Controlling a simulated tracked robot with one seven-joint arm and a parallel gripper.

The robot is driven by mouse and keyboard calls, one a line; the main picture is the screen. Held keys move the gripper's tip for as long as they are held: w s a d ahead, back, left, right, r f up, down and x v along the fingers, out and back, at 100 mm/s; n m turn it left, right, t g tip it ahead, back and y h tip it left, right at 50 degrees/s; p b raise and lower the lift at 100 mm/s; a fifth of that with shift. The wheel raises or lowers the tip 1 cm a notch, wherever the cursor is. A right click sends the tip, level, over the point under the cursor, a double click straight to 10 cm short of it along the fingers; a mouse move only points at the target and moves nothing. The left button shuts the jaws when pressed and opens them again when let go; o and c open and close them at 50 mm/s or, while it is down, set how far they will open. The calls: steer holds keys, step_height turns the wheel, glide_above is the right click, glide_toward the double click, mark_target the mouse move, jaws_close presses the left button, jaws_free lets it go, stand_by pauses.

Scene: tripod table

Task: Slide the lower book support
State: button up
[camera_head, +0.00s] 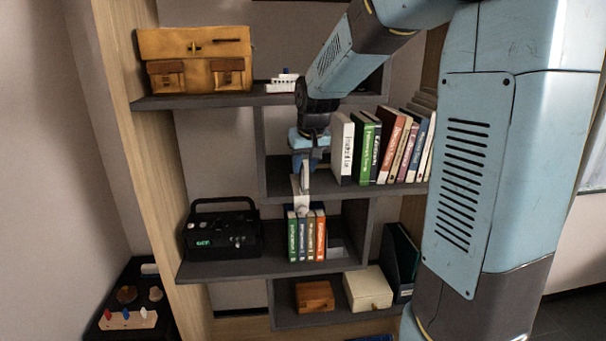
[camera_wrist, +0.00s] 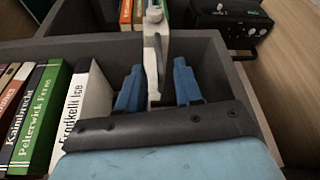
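My gripper (camera_head: 305,165) points at the bookshelf, left of the upper books. In the wrist view its two blue fingers (camera_wrist: 158,75) stand apart, on either side of a pale grey upright piece (camera_wrist: 152,52) with a round knob. Narrow gaps show beside the piece, so no grip is visible. In the head view this piece (camera_head: 303,203) overlaps the upper shelf's front edge and ends just above the lower books (camera_head: 306,240). It looks like a book support; which shelf it belongs to is unclear. A grey plate (camera_head: 336,240) is right of the lower books.
The upper books (camera_head: 385,150) lean in a row close to the right of my gripper. A black radio (camera_head: 222,235) stands left of the lower books. A wooden box (camera_head: 314,296) and a cream box (camera_head: 368,289) sit below. A tan bag (camera_head: 195,60) is at the top.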

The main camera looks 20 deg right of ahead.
mark_target(303, 171)
steer(key=shift+x, duration=1.85)
jaws_close()
